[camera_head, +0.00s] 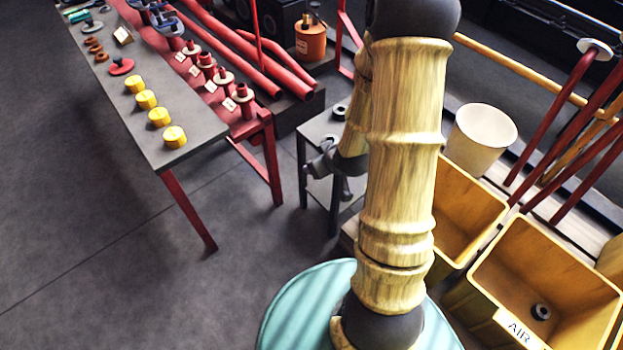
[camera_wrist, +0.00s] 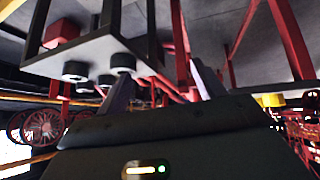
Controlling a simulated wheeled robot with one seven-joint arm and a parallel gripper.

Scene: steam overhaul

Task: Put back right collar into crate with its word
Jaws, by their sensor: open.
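My gripper (camera_wrist: 163,82) is open and empty in the wrist view, its two fingers spread apart. That view is upside down. It shows dark collars (camera_wrist: 75,70) (camera_wrist: 106,80) (camera_wrist: 122,62) on a small grey stand (camera_wrist: 95,50), apart from the fingers. In the head view my gripper (camera_head: 322,165) is by the stand (camera_head: 318,128), and one dark collar (camera_head: 340,112) shows on top; my arm hides part of the stand. A yellow crate (camera_head: 490,290) labelled AIR (camera_head: 519,333) stands at lower right with a dark collar (camera_head: 541,311) inside. No words are readable on the collars.
Another yellow crate (camera_head: 465,205) stands behind the AIR crate, its word hidden. A cream bucket (camera_head: 483,138) and red-handled rods (camera_head: 555,125) are beyond. A long bench (camera_head: 190,118) with yellow caps (camera_head: 146,99) and red valves (camera_head: 243,97) is at left. Floor between is clear.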

